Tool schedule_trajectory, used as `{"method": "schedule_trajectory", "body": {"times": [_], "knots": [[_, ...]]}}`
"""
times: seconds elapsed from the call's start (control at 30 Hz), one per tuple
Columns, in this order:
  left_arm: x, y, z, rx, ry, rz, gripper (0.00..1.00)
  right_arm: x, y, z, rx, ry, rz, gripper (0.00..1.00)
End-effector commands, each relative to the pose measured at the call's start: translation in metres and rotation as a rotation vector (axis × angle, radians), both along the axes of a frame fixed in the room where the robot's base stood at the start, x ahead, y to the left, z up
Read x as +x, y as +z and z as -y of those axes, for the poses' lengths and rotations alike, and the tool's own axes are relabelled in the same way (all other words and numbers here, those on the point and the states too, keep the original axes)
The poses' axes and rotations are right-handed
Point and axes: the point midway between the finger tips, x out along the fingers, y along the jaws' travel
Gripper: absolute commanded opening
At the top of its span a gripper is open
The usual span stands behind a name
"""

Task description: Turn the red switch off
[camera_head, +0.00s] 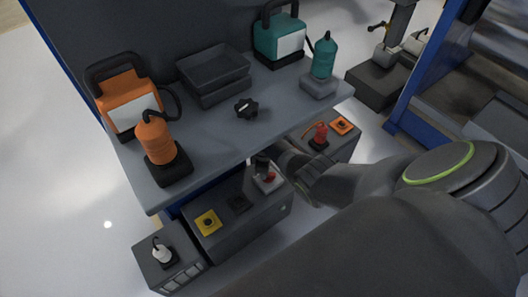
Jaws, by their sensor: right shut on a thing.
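A red switch (271,177) sits on a light plate on top of the grey control box below the table's front edge. Only a small red part of it shows. My right gripper (264,166) reaches in from the right and is shut at this switch; its dark fingers cover most of it, so I cannot tell the switch's position. A second red part with a lever (320,133) stands on a dark base on the box further back, apart from my gripper. My left gripper is not in view.
A yellow switch (208,222) and a white switch (161,252) are on the boxes to the left; an orange one (341,125) is at right. The table (220,135) above holds orange and teal devices, a dark tray (214,73) and a black knob (246,107).

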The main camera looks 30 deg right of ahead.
Motion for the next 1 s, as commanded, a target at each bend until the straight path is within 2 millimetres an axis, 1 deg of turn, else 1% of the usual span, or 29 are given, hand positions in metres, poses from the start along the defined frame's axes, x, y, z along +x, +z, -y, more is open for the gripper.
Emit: {"method": "schedule_trajectory", "body": {"times": [0.5,0.53,0.67,0.7,1.0], "knots": [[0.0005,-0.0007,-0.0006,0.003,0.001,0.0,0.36,0.0018,0.0011,-0.0012,0.001,0.022,0.005,0.0],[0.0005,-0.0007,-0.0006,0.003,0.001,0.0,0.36,0.0017,0.0011,-0.0013,0.001,0.022,0.005,0.19],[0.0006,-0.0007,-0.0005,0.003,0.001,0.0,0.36,0.0013,0.0009,-0.0011,0.002,0.021,0.004,0.36],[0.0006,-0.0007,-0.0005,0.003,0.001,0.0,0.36,0.0011,0.0007,-0.001,0.001,0.02,0.003,0.38],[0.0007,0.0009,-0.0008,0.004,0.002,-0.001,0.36,0.0003,0.0021,-0.0004,0.0,0.019,0.001,0.38]]}}
